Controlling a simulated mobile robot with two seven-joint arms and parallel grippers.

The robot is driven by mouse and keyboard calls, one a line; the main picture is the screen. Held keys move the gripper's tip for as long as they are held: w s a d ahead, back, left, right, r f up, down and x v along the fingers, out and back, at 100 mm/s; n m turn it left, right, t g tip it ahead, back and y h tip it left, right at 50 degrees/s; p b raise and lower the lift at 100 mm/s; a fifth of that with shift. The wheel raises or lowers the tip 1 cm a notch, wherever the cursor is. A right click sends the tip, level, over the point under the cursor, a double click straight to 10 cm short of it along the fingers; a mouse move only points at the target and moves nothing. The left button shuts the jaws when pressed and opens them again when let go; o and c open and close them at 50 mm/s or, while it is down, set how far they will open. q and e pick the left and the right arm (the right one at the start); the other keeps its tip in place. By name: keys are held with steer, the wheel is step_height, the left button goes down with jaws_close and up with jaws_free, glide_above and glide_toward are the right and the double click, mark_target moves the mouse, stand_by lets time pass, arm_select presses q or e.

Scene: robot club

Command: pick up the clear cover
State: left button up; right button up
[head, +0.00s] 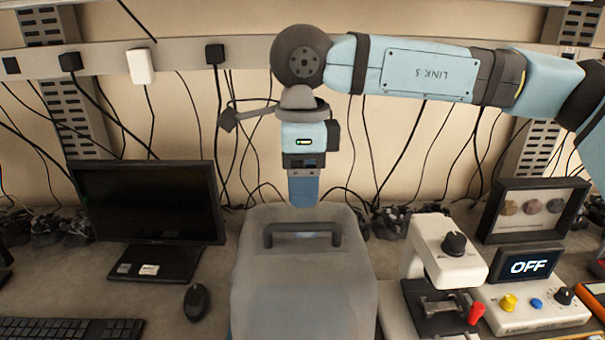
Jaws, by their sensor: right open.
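The clear cover (303,285) is a frosted, box-shaped cover with a dark handle (302,230) on its top. It stands on the bench in the middle of the head view. My right gripper (303,203) hangs pointing down just behind and above the handle in the picture. It is open and empty, and its fingers look apart from the handle. What is under the cover is too blurred to make out. My left gripper is not in the head view.
A monitor (147,205), a mouse (196,302) and a keyboard (70,329) are on the left. A white device with a red handle (447,255), a control box reading OFF (530,300) and a framed display (530,209) stand on the right. Cables hang along the wall behind.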

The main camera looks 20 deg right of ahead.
mark_target(302, 227)
steer(key=shift+f, duration=0.1)
steer(key=shift+c, duration=1.2)
step_height(302, 227, up, 4)
steer(key=r+b, duration=0.1)
steer(key=b, duration=0.1)
steer(key=f, duration=0.3)
steer(key=f+p, duration=0.1)
steer(key=f, duration=0.4)
steer(key=shift+s+a+f, duration=0.1)
steer(key=shift+s+f, duration=0.15)
steer(key=shift+f, duration=0.05)
steer(key=f, duration=0.1)
steer(key=f+p, duration=0.1)
steer(key=f, duration=0.3)
steer(key=shift+w+p, duration=0.25)
steer(key=shift+p, duration=0.05)
steer(key=shift+c, duration=0.3)
jaws_close()
